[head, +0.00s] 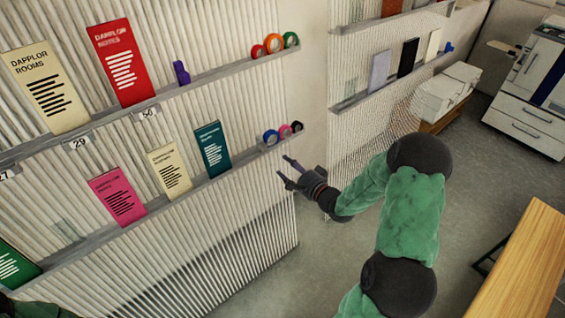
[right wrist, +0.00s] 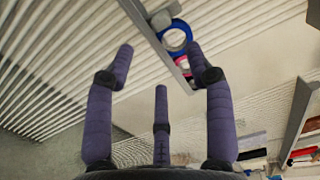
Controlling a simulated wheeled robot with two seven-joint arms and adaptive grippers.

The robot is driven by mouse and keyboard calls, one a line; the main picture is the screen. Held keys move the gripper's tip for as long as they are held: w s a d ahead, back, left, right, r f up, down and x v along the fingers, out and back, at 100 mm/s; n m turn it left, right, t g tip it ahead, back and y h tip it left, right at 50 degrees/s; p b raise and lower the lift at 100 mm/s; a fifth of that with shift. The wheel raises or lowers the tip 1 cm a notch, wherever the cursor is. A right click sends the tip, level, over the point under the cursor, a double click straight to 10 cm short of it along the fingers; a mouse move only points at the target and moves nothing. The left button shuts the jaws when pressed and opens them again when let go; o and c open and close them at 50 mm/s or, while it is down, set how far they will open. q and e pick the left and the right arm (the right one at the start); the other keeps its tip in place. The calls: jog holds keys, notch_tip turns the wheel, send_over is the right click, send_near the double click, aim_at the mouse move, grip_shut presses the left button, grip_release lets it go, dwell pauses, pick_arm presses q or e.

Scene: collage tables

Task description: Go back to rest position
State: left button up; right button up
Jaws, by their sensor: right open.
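My right gripper (head: 284,167) is open and empty, held out in front of the lower shelf of the ribbed wall, near its right end. In the right wrist view its purple fingers (right wrist: 160,56) are spread with nothing between them. Several tape rolls (head: 270,137) stand on that shelf end; a blue-rimmed roll (right wrist: 176,37) and a pink one show beyond the fingers in the right wrist view. I cannot tell the exact gap between fingers and rolls. My left gripper is not in view.
The upper shelf (head: 190,84) holds booklets, a purple item (head: 181,73) and tape rolls (head: 274,43). The lower shelf holds more booklets (head: 171,170). A second shelved wall stands behind. A printer (head: 530,90) is back right, a wooden table (head: 525,265) front right. Grey floor (head: 290,270) lies clear between.

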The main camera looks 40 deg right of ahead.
jog(key=shift+s, duration=0.2)
dwell(0.5)
jog(key=s+a+f+n+g+y, duration=0.1)
jog(key=a+f+n+g, duration=0.25)
jog(key=a+f, duration=0.5)
jog(key=s+a+f+n+g, duration=0.2)
jog(key=a+f+g, duration=0.2)
jog(key=a+f, duration=0.45)
jog(key=s+a+f+n+g, duration=0.4)
jog(key=s+a+f, duration=0.2)
jog(key=s, duration=0.3)
jog(key=s+a+f+n+g+y, duration=0.1)
jog(key=s+a+f+n+g, duration=0.4)
jog(key=s, duration=0.5)
jog(key=a+f, duration=0.1)
jog(key=a, duration=0.1)
jog(key=shift+a+y, duration=0.3)
jog(key=shift+a, duration=0.1)
